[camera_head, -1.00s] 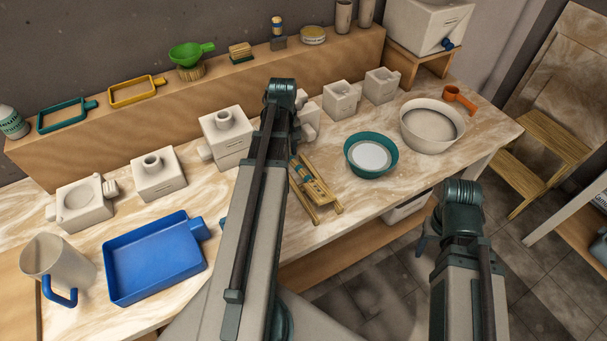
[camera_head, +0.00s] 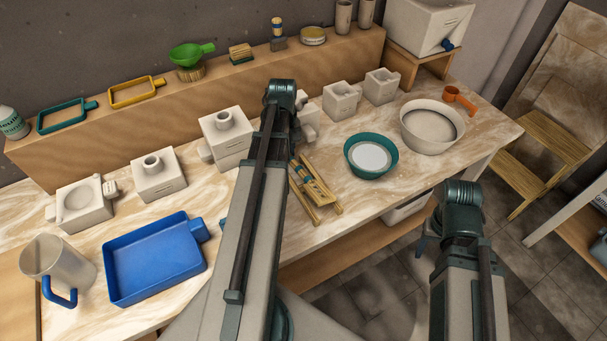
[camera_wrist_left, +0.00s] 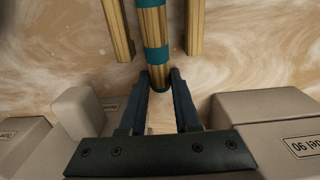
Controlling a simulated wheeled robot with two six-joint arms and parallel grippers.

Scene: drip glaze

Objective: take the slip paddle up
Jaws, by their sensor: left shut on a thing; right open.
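The slip paddle is a wooden stick with teal bands (camera_wrist_left: 152,22); part of it shows in the head view (camera_head: 298,172) beside my left arm. It lies along a small wooden rack (camera_head: 325,199), whose rails flank it in the wrist view. My left gripper (camera_wrist_left: 161,80) is shut on the near end of the paddle's handle. In the head view my left forearm hides this gripper and part of the paddle. My right gripper (camera_head: 422,245) is partly hidden beside my right arm, beyond the table's front edge; it is open, away from the paddle.
White plaster moulds (camera_head: 226,133) stand behind and left of the rack; others (camera_head: 341,101) are farther right. A teal bowl (camera_head: 371,157) stands right of the rack, with a white basin (camera_head: 432,128) beyond. A blue tray (camera_head: 155,262) and a jug (camera_head: 58,263) are at left.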

